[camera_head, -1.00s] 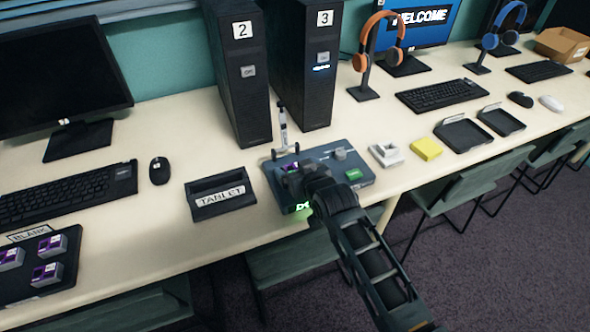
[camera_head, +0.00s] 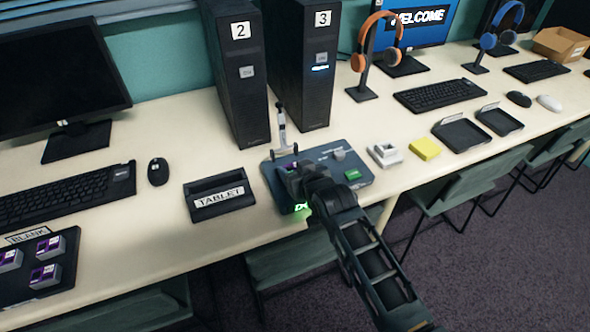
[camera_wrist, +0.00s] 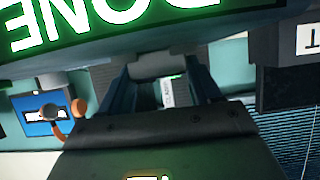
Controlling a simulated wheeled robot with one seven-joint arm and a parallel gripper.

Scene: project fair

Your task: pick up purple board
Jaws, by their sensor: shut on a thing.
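A purple board (camera_head: 289,165) shows as a small purple patch on the left of the dark blue-grey machine (camera_head: 345,189), mostly hidden by my gripper. My gripper (camera_head: 291,178) is low over the machine and shut on the purple board. In the wrist view my gripper (camera_wrist: 165,85) shows its two dark fingers around a pale grey piece, whose purple face is not clear there. Other purple-topped boards (camera_head: 46,273) sit in the black BLANK tray (camera_head: 14,294) at the lower left.
A lever stand (camera_head: 282,130) rises at the machine's back edge, in front of black towers 2 (camera_head: 238,75) and 3 (camera_head: 305,65). A white block (camera_head: 385,155) and yellow block (camera_head: 425,149) lie to the right.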

